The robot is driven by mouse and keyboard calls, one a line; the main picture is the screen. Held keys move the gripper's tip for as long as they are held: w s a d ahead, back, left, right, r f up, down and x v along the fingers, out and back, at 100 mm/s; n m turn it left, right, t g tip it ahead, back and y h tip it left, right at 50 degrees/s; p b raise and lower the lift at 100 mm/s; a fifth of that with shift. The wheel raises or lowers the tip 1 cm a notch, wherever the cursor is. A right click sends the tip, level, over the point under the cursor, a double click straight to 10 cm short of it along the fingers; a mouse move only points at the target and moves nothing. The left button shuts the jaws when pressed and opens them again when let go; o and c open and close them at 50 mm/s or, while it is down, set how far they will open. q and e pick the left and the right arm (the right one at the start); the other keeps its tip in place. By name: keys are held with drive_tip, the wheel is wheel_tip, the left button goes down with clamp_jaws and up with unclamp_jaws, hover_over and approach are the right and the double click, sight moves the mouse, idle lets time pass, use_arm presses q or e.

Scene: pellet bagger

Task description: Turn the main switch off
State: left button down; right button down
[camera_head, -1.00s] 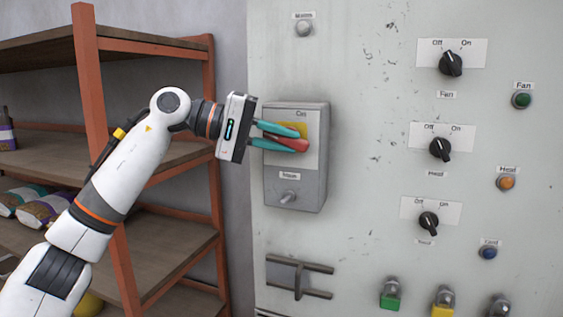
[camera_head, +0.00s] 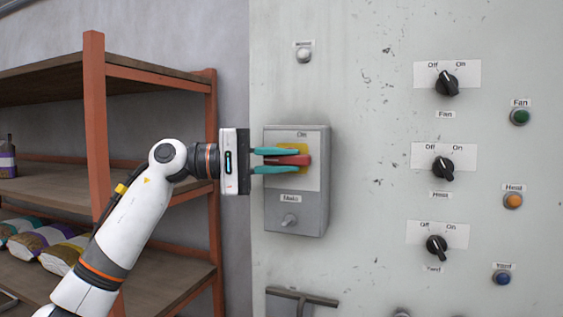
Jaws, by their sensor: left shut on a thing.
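The main switch is a grey box (camera_head: 312,200) on the cabinet front, with a red handle (camera_head: 291,160) on a yellow plate (camera_head: 291,144). A label reading "On" sits above the handle, and a "Main" style label sits below it. The red handle lies about level, pointing left. My left gripper (camera_head: 277,161) comes from the left, with one teal finger above the handle and one below, shut on it. The fingers hide part of the handle and plate. My right gripper is out of view.
The cabinet panel (camera_head: 360,100) carries three black knobs, with a top knob (camera_head: 447,83), and coloured buttons at the right, such as a green one (camera_head: 520,117). A bar handle (camera_head: 301,297) is below the box. A shelf (camera_head: 95,150) with bags stands left.

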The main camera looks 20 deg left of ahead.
use_arm(q)
drive_tip(key=shift+a+r, duration=0.15)
drive_tip(key=shift+r, duration=0.05)
drive_tip(key=c, duration=1.3)
unclamp_jaws()
drive_tip(key=shift+w, duration=0.1)
drive_tip(key=shift+w+f, duration=0.1)
drive_tip(key=shift+f, duration=0.1)
drive_tip(key=b+v, duration=0.2)
drive_tip(key=v, duration=1)
